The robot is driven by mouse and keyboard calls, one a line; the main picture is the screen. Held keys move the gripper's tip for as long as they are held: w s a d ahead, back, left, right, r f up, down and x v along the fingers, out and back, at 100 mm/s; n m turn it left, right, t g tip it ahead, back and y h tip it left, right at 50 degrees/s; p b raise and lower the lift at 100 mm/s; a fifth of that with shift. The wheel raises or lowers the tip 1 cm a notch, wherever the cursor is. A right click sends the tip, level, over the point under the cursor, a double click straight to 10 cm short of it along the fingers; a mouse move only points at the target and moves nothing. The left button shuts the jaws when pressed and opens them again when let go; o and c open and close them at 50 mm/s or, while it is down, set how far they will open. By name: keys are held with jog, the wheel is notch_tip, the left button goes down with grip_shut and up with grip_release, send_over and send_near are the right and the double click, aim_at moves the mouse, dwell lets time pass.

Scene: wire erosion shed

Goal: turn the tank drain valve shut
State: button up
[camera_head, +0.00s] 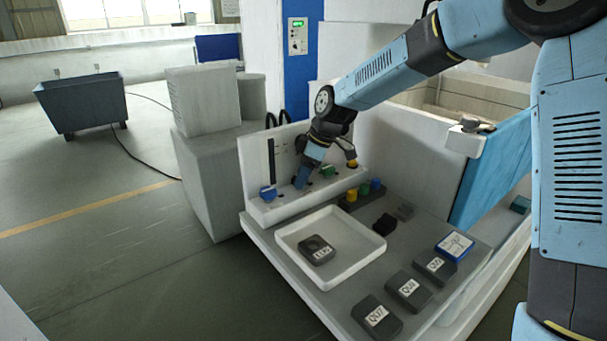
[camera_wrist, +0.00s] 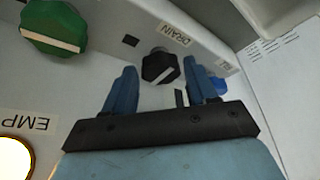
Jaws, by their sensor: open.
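The drain valve is a black faceted knob (camera_wrist: 160,66) with a pale pointer line, next to a label reading DRAIN (camera_wrist: 175,35) in the wrist view. The pointer line lies at a slant in that view. My gripper (camera_wrist: 161,68) is open, with one blue finger on each side of the knob in the picture; I cannot tell whether either finger touches it. In the head view my gripper (camera_head: 303,181) points down at the white valve ledge (camera_head: 285,211) and hides most of the drain knob.
A green knob (camera_head: 328,171) and a blue knob (camera_head: 267,193) flank my gripper. A white tray (camera_head: 290,252) holding a dark labelled block (camera_head: 317,250) stands in front. Several labelled dark blocks (camera_head: 408,290) lie to the right. A white back panel (camera_head: 256,155) rises behind the ledge.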

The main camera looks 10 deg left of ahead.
jog(key=shift+c, duration=0.4)
jog(key=c, duration=0.7)
jog(key=shift+m, duration=0.3)
jog(key=m+t, duration=0.1)
jog(key=m, duration=0.2)
jog(key=shift+s+m+t, duration=0.2)
jog(key=shift+m+t, duration=0.1)
jog(key=shift+t, duration=0.1)
jog(key=m, duration=0.2)
jog(key=m+t+h, duration=0.1)
jog(key=m, duration=0.1)
jog(key=shift+s+a+r, duration=0.1)
jog(key=shift+s+a, duration=0.05)
jog(key=shift+a, duration=0.05)
jog(key=m, duration=0.2)
jog(key=m+t+h, duration=0.1)
jog(key=m, duration=0.1)
jog(key=shift+s+a+m+t, duration=0.15)
jog(key=shift+m+t, duration=0.15)
jog(key=shift+a+m+t+h, duration=0.15)
jog(key=shift+m+h, duration=0.4)
jog(key=shift+m, duration=0.7)
jog(key=shift+d+m+t+h, duration=0.15)
jog(key=shift+m+h, duration=0.4)
jog(key=shift+m, duration=0.7)
jog(key=shift+a, duration=0.1)
